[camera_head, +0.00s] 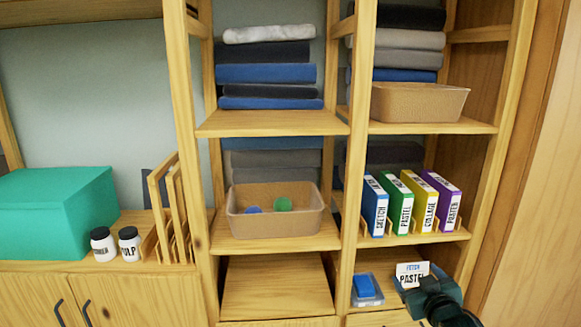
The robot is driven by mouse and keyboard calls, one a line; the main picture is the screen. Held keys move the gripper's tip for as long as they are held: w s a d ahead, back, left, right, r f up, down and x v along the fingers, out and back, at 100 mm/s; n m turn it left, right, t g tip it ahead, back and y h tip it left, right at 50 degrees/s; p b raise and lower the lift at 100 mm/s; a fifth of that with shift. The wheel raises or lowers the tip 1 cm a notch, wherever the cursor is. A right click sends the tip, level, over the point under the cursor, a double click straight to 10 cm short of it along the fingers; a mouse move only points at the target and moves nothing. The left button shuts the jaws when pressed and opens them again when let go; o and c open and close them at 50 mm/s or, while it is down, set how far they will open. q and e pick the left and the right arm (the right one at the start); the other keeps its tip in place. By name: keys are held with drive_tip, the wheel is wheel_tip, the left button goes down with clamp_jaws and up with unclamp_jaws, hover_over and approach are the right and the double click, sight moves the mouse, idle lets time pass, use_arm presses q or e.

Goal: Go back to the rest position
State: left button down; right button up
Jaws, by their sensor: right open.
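My right gripper (437,292) is dark and comes in at the bottom right, in front of the lower right shelf compartment. A white card (411,269) reading "FETCH PASTEL" stands at that object's back left. My left gripper is not in view.
A blue item in a small clear tray (366,291) sits just left of my gripper. Labelled boxes, including a green one (399,203), stand on the shelf above. A tan bin (275,222) holds two round items. The lower middle shelf (275,290) is bare.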

drive_tip(key=s+a+f+g+y, duration=0.2)
drive_tip(key=s+a+f, duration=0.6)
drive_tip(key=s+f, duration=0.45)
drive_tip(key=s+a+f+g, duration=0.1)
drive_tip(key=s+a, duration=0.3)
drive_tip(key=s, duration=0.6)
drive_tip(key=s+a+f+g+y, duration=0.1)
drive_tip(key=s+a+f+g, duration=0.1)
drive_tip(key=s, duration=0.8)
drive_tip(key=shift+s+a+f+y, duration=0.15)
drive_tip(key=shift+s+a+y, duration=0.2)
drive_tip(key=shift+a, duration=0.5)
